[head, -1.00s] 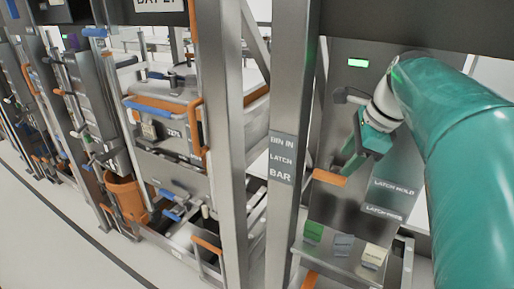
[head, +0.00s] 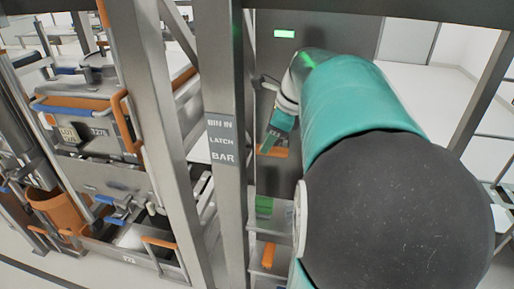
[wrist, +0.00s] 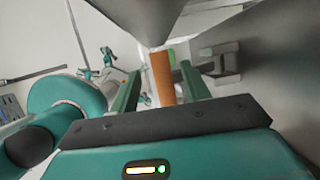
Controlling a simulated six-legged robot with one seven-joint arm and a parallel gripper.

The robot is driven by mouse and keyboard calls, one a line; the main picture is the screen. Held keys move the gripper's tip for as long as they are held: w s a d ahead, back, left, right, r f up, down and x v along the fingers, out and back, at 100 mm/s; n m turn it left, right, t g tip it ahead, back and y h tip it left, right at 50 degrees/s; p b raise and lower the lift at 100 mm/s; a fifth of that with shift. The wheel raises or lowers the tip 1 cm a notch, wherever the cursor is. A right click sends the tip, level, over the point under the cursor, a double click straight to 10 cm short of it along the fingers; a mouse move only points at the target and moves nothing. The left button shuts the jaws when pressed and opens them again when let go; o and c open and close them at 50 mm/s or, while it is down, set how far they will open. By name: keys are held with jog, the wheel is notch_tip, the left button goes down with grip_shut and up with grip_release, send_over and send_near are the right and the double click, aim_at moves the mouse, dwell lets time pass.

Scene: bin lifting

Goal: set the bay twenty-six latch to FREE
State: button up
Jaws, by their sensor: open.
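An orange latch handle (head: 273,151) sticks out from the grey bay panel (head: 285,180) in the head view. In the wrist view the orange handle (wrist: 161,78) stands upright between my two green fingers. My gripper (wrist: 160,72) is open, with one finger on each side of the handle and gaps visible. In the head view my gripper (head: 273,140) is beside the handle, partly hidden by my own arm. The latch lettering on the panel is hidden behind my arm, so the latch's setting cannot be read.
A steel post (head: 220,200) with a "BIN IN LATCH BAR" sign (head: 222,140) stands just left. A green light (head: 284,34) is lit on the panel. A ledge below holds a green block (head: 264,205). A bin (head: 85,115) with orange handles sits in the left bay.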

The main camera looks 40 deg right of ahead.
jog(key=x, duration=0.5)
jog(key=shift+f, duration=0.1)
jog(key=shift+c, duration=0.2)
grip_shut()
